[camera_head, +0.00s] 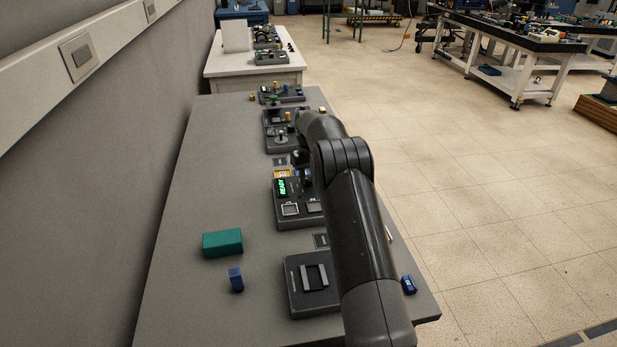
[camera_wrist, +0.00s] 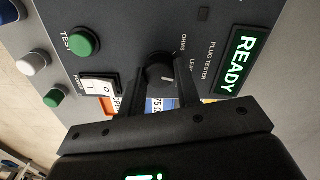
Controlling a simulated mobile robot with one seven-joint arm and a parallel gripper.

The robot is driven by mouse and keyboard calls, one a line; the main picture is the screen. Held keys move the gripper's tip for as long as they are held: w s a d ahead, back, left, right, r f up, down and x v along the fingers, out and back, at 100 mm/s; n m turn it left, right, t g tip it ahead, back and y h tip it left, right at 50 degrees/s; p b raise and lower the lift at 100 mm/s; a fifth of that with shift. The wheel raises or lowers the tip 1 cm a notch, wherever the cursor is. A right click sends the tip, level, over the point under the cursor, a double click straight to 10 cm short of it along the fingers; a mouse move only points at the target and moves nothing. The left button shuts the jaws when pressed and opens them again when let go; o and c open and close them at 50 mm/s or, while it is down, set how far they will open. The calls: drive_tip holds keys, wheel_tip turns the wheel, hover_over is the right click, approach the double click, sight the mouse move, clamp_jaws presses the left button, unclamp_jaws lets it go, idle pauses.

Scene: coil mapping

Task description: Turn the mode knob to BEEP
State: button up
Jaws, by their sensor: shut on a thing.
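The mode knob (camera_wrist: 160,68) is a round black knob on the dark tester panel (camera_wrist: 112,30). OHMS and LEAK are printed beside it in the wrist view; no BEEP label is readable. A short white mark shows on the knob between the fingers, but which label it points to is unclear. My gripper (camera_wrist: 160,82) has one finger on each side of the knob and is shut on it. In the head view the tester (camera_head: 290,219) stands on the grey bench, and my arm hides the knob and fingers.
The wrist view shows a lit READY display (camera_wrist: 229,62), a green TEST button (camera_wrist: 84,42) and a rocker switch (camera_wrist: 99,87) near the knob. A green block (camera_head: 222,243) and a blue block (camera_head: 236,279) lie on the bench (camera_head: 190,300), left of the devices.

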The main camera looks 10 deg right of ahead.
sight(308, 179)
drive_tip(key=m, duration=0.5)
drive_tip(key=shift+m, duration=0.3)
idle(0.5)
drive_tip(key=o, duration=1)
wheel_tip(308, 179, up, 11)
drive_tip(key=shift+f, duration=0.1)
